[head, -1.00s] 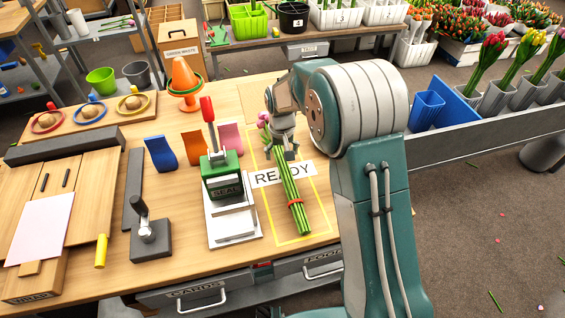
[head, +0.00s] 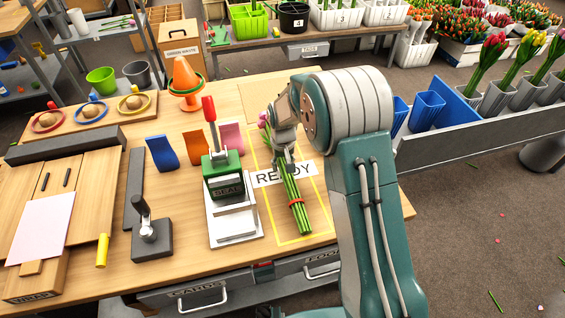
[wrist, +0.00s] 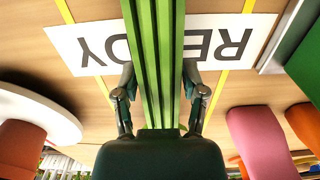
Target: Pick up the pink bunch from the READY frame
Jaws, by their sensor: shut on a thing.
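The pink bunch (head: 296,207) is at the yellow READY frame (head: 329,222) on the wooden table. The READY label (head: 284,174) lies under the bunch and is partly covered. I cannot tell whether the stems touch the table.
A green seal press (head: 222,177) with a red handle stands just left of the frame. Pink, orange and blue holders and an orange cone (head: 185,78) stand farther back. To the right, past the table edge, a grey trough holds a blue cup (head: 427,110) and several tulip bunches.

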